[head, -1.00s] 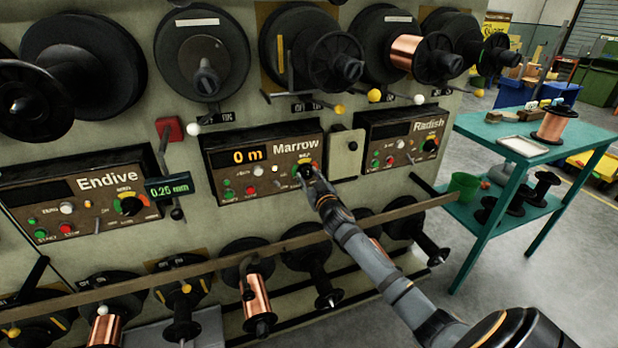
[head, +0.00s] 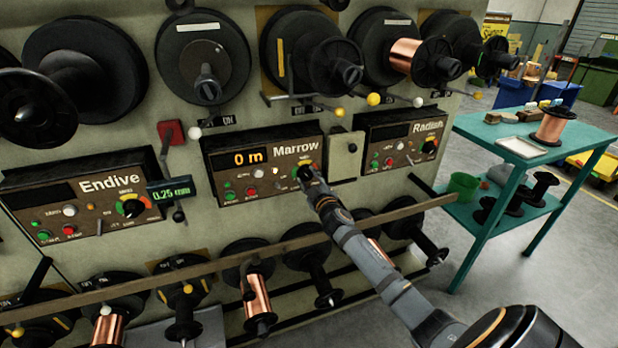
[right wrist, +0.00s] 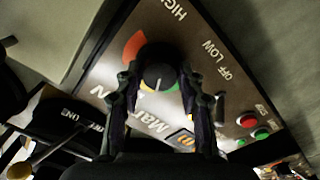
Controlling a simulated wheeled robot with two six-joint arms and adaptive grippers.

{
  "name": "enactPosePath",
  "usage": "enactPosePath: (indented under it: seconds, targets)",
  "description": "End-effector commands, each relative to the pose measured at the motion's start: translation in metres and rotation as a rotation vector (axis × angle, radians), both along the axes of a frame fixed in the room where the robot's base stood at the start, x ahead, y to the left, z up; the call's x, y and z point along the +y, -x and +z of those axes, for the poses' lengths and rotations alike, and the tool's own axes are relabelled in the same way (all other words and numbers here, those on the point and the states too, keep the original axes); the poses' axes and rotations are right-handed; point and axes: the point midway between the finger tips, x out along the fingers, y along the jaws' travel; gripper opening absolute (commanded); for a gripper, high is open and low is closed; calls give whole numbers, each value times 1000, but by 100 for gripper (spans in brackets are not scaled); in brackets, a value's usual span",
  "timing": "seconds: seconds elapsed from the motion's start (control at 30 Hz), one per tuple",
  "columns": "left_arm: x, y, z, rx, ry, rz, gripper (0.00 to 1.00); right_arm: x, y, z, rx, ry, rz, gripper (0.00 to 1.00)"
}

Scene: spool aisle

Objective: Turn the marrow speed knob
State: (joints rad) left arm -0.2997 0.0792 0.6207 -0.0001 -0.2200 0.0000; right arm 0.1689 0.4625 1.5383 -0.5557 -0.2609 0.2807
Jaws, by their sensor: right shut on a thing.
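The Marrow panel (head: 228,163) is a brown box on the machine's face, with a display reading "0 m". Its black speed knob (head: 304,172) sits at the right of the panel, largely covered by my right gripper (head: 311,180). In the right wrist view the knob (right wrist: 157,72) has a pale pointer line and a red, yellow and green scale around it. My right gripper (right wrist: 160,100) has a finger on each side of the knob and is shut on it. My left gripper is not in view.
The Endive panel (head: 90,222) is at the left and the Radish panel (head: 385,150) at the right. A wooden rail (head: 215,268) runs below the panels. Several spools hang above and below. A teal table (head: 480,132) stands at the right, with open floor nearby.

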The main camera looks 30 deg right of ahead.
Motion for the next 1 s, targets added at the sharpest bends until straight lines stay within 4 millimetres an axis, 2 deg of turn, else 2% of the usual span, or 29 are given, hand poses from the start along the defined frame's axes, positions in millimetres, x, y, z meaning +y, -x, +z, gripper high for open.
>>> enactPosePath:
  seconds: [0.6,1.0]
  targets:
    - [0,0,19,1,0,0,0,0,0,1,133,552,1,7]
    - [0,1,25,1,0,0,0,1,0,-1,188,784,2,7]
